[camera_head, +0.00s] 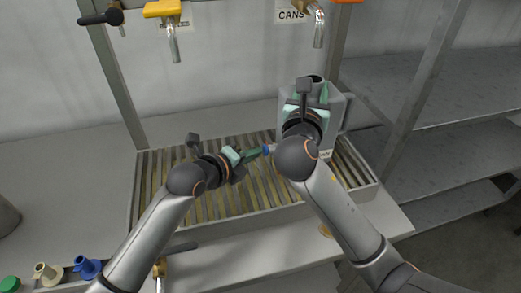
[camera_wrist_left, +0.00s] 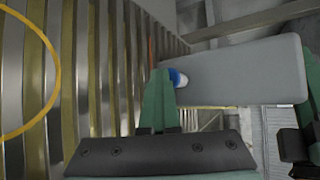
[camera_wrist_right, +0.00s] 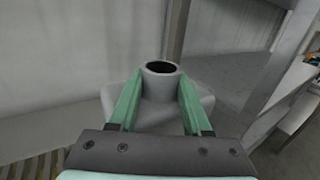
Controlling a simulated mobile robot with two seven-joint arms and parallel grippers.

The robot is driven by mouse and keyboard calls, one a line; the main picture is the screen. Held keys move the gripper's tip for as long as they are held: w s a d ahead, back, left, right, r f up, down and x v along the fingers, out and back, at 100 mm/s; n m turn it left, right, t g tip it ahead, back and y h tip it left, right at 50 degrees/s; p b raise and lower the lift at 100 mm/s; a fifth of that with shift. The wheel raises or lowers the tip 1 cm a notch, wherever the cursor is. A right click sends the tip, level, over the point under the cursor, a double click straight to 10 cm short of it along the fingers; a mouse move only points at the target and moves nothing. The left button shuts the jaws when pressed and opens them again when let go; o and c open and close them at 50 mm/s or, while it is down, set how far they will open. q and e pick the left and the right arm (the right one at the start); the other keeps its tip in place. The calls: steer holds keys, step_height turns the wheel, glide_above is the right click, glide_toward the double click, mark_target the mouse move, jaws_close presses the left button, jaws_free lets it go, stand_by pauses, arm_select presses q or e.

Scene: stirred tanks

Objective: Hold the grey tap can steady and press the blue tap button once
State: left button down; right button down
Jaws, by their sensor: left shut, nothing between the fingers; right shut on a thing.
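The grey tap can (camera_head: 335,112) stands on the slatted rack, partly hidden behind my right arm. My right gripper (camera_head: 314,97) is shut on the can's round neck, with a finger on either side; the neck (camera_wrist_right: 161,82) shows between the fingers in the right wrist view. The blue tap button (camera_head: 266,150) sticks out from the can's left side. In the left wrist view the button (camera_wrist_left: 178,78) has a white collar against the grey wall. My left gripper (camera_head: 260,152) is shut and empty, its tips right at the button. I cannot tell whether they touch.
The slatted rack (camera_head: 160,226) has a raised rim. Above hang a yellow-handled tap (camera_head: 163,9) and another spout (camera_head: 319,28) by the CANS sign (camera_head: 291,15). A blue fitting (camera_head: 87,267) and a beige fitting (camera_head: 47,273) stand at lower left. Shelves (camera_head: 460,90) fill the right.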

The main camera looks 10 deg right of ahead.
arm_select(q)
steer(key=shift+s, duration=0.1)
arm_select(e)
steer(key=shift+a, duration=0.1)
arm_select(q)
steer(key=shift+a, duration=0.9)
steer(key=shift+a, duration=0.1)
steer(key=shift+s+a, duration=0.1)
steer(key=shift+a, duration=2.35)
arm_select(e)
steer(key=shift+c, duration=1.4)
jaws_free()
